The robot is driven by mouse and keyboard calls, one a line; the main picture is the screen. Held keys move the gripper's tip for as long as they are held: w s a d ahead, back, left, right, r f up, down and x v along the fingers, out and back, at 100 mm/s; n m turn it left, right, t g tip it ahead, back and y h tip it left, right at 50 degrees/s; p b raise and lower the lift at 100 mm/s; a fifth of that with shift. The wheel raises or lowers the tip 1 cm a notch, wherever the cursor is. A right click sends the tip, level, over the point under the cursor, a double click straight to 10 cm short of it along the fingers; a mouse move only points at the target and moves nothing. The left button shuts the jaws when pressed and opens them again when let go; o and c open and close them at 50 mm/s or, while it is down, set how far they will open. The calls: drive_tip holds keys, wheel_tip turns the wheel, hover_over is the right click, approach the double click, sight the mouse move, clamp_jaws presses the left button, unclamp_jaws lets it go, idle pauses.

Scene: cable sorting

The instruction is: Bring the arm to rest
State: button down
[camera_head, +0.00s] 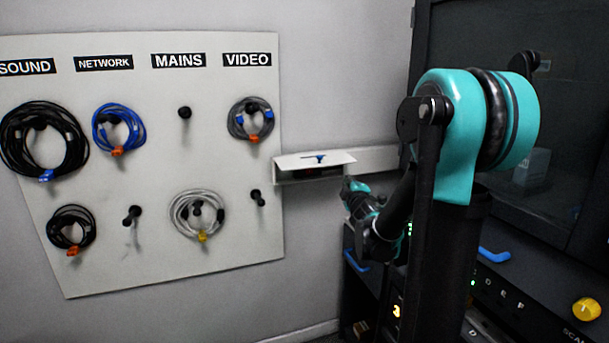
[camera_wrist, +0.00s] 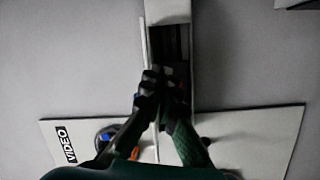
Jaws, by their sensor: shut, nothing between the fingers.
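My teal and black arm (camera_head: 462,135) is folded at the right of the head view, in front of the dark rack. Its forearm angles down and left, and my gripper (camera_head: 352,188) is beside the small wall shelf, apart from the board. In the wrist view my gripper (camera_wrist: 162,98) has its fingers together at the middle, with nothing held. Behind the fingers the wrist view shows the white shelf (camera_wrist: 167,10) and part of the white board (camera_wrist: 250,145) with the VIDEO label (camera_wrist: 65,145).
The cable board (camera_head: 165,255) carries several coiled cables on pegs. The lower MAINS peg holds a white coil (camera_head: 178,215); the upper MAINS peg (camera_head: 184,113) is bare. The rack (camera_head: 520,110) stands close on the right.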

drive_tip(key=s+d+f+m+g+h, duration=0.2)
drive_tip(key=s+d+f+m+g, duration=0.25)
drive_tip(key=s+f, duration=0.35)
drive_tip(key=s+d+f+m+g+h, duration=0.25)
drive_tip(key=s+f+m, duration=0.3)
drive_tip(key=s, duration=0.35)
drive_tip(key=s+a+f+m+g+y, duration=0.2)
drive_tip(key=s+f, duration=0.3)
drive_tip(key=s, duration=0.4)
drive_tip(key=s+a+f+m+g+y, duration=0.2)
drive_tip(key=s+f+g, duration=0.3)
drive_tip(key=s, duration=0.5)
drive_tip(key=shift+a+f+m, duration=0.4)
drive_tip(key=shift+a+f, duration=0.15)
drive_tip(key=shift+a, duration=0.35)
